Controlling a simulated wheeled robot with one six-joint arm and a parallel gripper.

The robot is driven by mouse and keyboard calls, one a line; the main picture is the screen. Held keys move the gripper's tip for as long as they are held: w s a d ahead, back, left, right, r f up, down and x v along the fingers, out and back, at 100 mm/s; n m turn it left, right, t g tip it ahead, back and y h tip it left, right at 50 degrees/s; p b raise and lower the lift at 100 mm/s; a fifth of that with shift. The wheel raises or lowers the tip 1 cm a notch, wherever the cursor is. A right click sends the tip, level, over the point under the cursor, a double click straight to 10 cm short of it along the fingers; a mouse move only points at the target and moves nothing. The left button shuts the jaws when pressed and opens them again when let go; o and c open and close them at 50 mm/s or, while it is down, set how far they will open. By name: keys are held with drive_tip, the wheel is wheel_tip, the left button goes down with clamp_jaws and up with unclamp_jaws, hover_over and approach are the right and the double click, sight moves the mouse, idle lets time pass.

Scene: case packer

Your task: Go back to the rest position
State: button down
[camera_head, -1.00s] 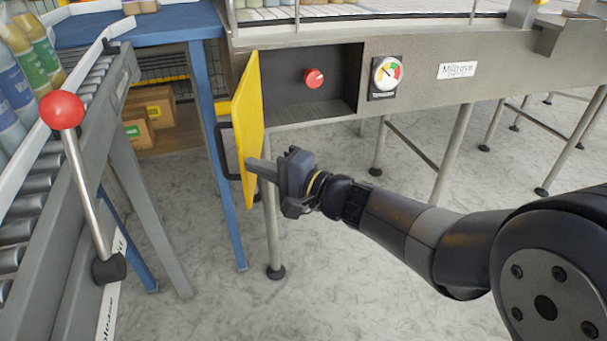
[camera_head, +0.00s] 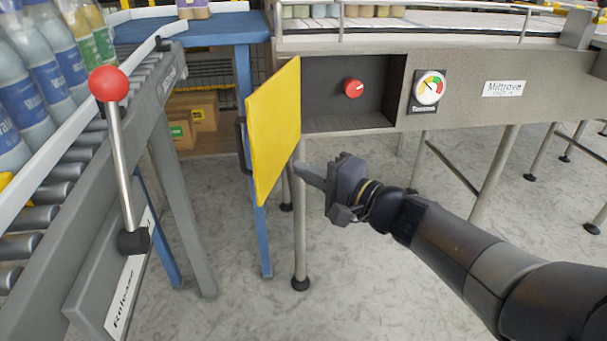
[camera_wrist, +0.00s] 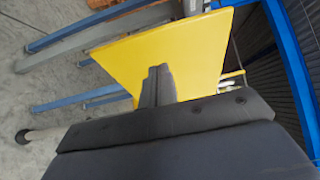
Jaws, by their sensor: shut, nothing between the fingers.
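My gripper (camera_head: 308,176) is shut and empty. In the head view it points left, low beside the near edge of the yellow door (camera_head: 275,130). The door stands open, with its dark handle (camera_head: 242,145) on the far left side. In the wrist view my gripper's fingers (camera_wrist: 157,82) lie together in front of the yellow door (camera_wrist: 195,50). I cannot tell whether the fingertips touch it. The open recess beside the door shows a red knob (camera_head: 353,88).
A lever with a red ball (camera_head: 108,84) rises at the left by the roller conveyor (camera_head: 50,190) carrying bottles. A round gauge (camera_head: 429,88) sits on the machine's front panel. Blue and grey table legs stand behind the door. The floor (camera_head: 380,290) below my arm is clear.

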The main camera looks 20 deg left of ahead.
drive_tip(key=s+d, duration=0.5)
drive_tip(key=d, duration=0.1)
drive_tip(key=shift+s+d, duration=0.3)
drive_tip(key=shift+d, duration=0.05)
